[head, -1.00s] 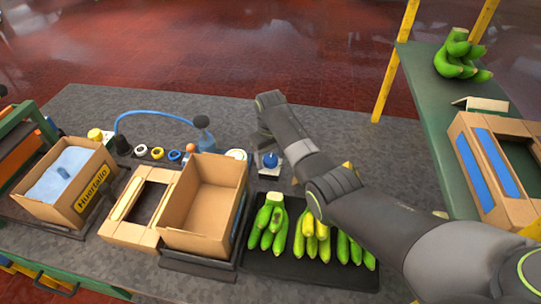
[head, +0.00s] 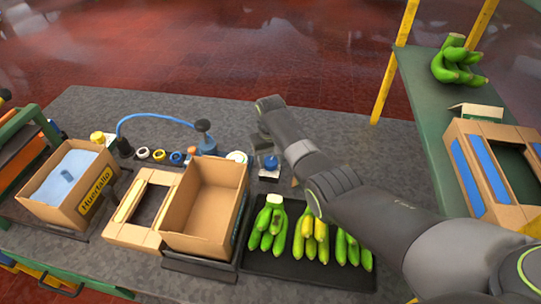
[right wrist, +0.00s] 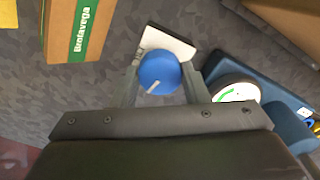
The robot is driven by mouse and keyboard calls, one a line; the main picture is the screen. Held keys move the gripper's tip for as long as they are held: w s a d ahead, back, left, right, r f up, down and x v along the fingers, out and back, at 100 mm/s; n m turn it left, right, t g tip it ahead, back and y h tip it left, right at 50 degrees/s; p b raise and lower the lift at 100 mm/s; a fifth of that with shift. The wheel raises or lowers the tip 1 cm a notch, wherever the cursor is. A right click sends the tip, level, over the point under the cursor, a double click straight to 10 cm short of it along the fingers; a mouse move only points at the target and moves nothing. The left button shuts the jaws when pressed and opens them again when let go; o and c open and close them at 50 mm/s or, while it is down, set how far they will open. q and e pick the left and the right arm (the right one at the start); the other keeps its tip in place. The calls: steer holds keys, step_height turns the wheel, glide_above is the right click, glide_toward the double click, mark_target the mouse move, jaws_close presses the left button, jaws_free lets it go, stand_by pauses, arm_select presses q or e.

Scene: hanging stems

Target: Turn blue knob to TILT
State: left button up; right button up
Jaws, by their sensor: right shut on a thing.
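The blue knob (head: 270,162) stands on a small pale plate (head: 268,175) at the back of the grey table, beside my right arm. In the right wrist view the round blue knob (right wrist: 158,70) carries a white pointer mark toward the lower left of the picture. My right gripper (right wrist: 160,84) has a finger on each side of the knob and is shut on it. A white plate (right wrist: 168,42) shows behind the knob. I cannot read any TILT label. My left gripper is not in view.
A white-and-green dial (right wrist: 236,92) on a blue body is close to the right finger. A Brotavega carton (right wrist: 78,30) lies at the upper left. Green bananas (head: 268,228) lie on a black tray (head: 290,267) in front. An open carton (head: 205,205) stands left of them.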

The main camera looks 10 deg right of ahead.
steer(key=m+p, duration=0.1)
steer(key=m, duration=0.2)
steer(key=shift+r+m+p, duration=0.2)
steer(key=shift+m+p, duration=0.2)
steer(key=m+p, duration=0.1)
steer(key=m, duration=0.2)
steer(key=shift+m, duration=0.3)
steer(key=m+p, duration=0.1)
steer(key=m, duration=0.2)
steer(key=shift+w+m, duration=0.1)
steer(key=shift+m, duration=0.2)
steer(key=shift+m+p, duration=0.3)
steer(key=shift+m, duration=1.7)
steer(key=o, duration=1)
steer(key=shift+f, duration=0.1)
